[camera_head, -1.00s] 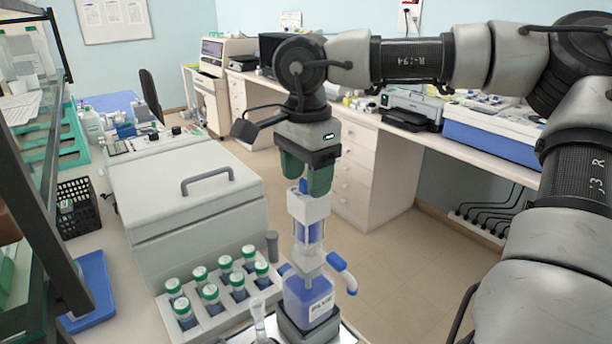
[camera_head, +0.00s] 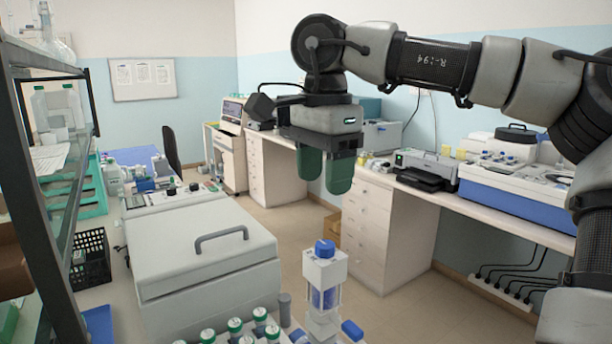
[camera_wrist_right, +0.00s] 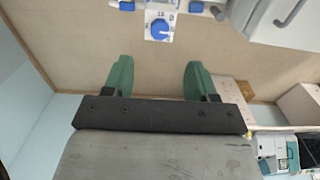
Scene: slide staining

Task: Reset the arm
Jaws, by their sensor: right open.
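My right arm reaches in from the right in the head view. Its gripper (camera_head: 325,172) has green fingers and hangs in the air above the blue-capped dispenser (camera_head: 324,280). In the right wrist view the two fingers of this gripper (camera_wrist_right: 158,82) stand wide apart with nothing between them. The dispenser (camera_wrist_right: 158,27) shows beyond the fingertips there, clear of them. In the head view its lower part is cut off by the bottom edge. My left gripper is not in view.
A grey box with a handle (camera_head: 210,258) stands left of the dispenser. Several green-capped bottles (camera_head: 236,329) stand in front of it. A shelf (camera_head: 40,190) rises at the left. A bench with a printer (camera_head: 425,172) and a blue-white machine (camera_head: 520,185) runs along the right.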

